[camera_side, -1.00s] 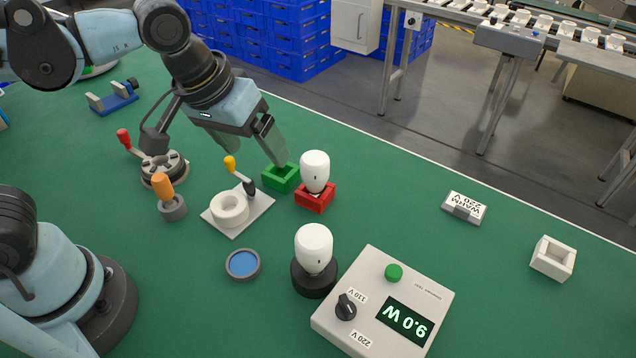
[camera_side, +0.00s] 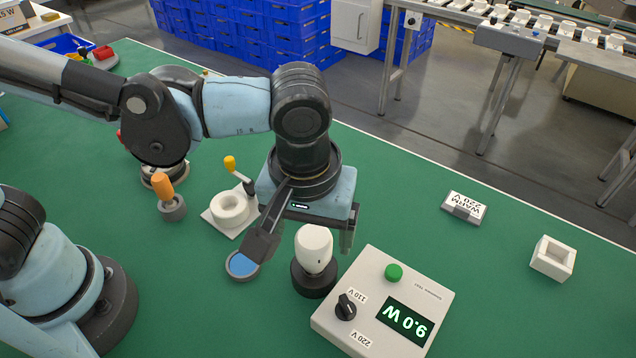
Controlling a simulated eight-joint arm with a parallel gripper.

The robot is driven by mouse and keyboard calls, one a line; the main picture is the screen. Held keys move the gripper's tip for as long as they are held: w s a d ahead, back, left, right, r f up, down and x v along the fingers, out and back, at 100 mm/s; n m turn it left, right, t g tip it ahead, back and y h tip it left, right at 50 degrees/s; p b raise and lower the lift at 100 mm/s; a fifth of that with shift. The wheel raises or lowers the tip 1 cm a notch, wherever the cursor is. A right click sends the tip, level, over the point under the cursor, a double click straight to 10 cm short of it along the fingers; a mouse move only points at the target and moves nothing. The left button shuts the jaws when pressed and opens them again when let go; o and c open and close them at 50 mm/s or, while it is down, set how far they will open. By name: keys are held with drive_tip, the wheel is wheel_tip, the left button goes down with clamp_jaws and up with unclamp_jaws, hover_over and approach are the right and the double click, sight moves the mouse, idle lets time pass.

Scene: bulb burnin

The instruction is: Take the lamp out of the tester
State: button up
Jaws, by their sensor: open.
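The white lamp (camera_side: 314,247) stands upright in the black round socket (camera_side: 313,279) at the left of the tester box (camera_side: 372,274). The tester is a pale box with a green button (camera_side: 394,272), a dark voltage knob and a display reading 9.0 W. My gripper (camera_side: 302,243) is open, pointing down over the lamp, with one finger to its left and the other to its right behind it. I cannot tell whether either finger touches the lamp. The lamp's top is close under my gripper's body.
A blue-topped round dish (camera_side: 242,265) lies left of the socket, partly behind a finger. A white ring fixture (camera_side: 230,209) and an orange-handled tool (camera_side: 165,193) stand further left.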

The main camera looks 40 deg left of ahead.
drive_tip(key=shift+w+a+f, duration=0.1)
drive_tip(key=shift+w+f, duration=0.15)
drive_tip(key=shift+f, duration=1.3)
drive_tip(key=shift+w+a+f, duration=0.1)
drive_tip(key=shift+w+f, duration=0.1)
drive_tip(key=shift+f, duration=1.3)
drive_tip(key=shift+c, duration=0.3)
drive_tip(key=c, duration=1.1)
drive_tip(key=shift+r, duration=0.15)
drive_tip(key=shift+r, duration=7.15)
